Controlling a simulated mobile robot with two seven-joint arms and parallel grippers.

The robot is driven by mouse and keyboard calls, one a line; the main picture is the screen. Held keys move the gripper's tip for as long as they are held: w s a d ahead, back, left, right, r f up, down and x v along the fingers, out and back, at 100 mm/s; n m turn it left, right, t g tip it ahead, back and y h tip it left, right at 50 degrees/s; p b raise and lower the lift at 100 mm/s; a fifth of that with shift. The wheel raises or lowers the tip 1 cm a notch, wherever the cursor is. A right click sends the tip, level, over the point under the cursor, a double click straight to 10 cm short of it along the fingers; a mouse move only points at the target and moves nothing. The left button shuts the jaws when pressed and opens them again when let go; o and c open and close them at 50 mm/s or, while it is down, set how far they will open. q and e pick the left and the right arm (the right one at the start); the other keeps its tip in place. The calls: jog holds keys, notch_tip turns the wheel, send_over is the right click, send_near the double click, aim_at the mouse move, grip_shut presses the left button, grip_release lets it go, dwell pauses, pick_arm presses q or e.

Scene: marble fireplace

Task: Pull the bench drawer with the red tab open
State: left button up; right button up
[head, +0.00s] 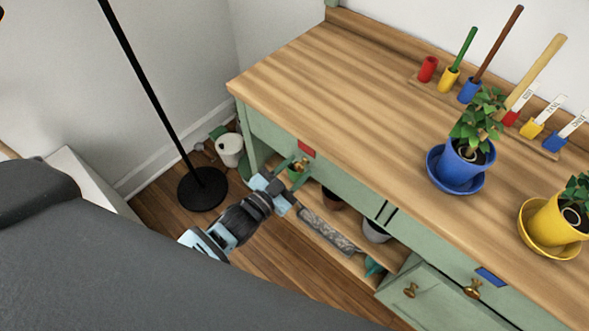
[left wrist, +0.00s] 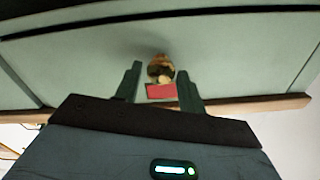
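The green bench drawer with the red tab (head: 306,149) is at the left end of the wooden-topped bench. Its front looks flush with the bench. In the left wrist view the drawer front (left wrist: 235,55) fills the upper part, with a round brass knob (left wrist: 160,68) and the red tab (left wrist: 161,91) in the middle. My left gripper (head: 288,180) is at the drawer front. In the left wrist view its two fingers (left wrist: 160,85) are apart, one on each side of the knob, with gaps showing. My right gripper is not in view.
A blue-tab drawer (head: 489,277) is at the bench's right. A blue pot (head: 464,166) and yellow pot (head: 556,220) with plants stand on top. A lower shelf (head: 330,222) holds pots. A black pole on a round base (head: 203,189) stands left of the bench.

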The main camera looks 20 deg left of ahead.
pick_arm(q)
grip_shut()
jog(key=shift+s+a, duration=0.2)
jog(key=shift+s, duration=0.35)
jog(key=p+v, duration=0.5)
jog(key=v, duration=1.7)
jog(key=shift+s, duration=0.15)
jog(key=shift+a+r, duration=0.1)
jog(key=shift+o, duration=1.5)
grip_release()
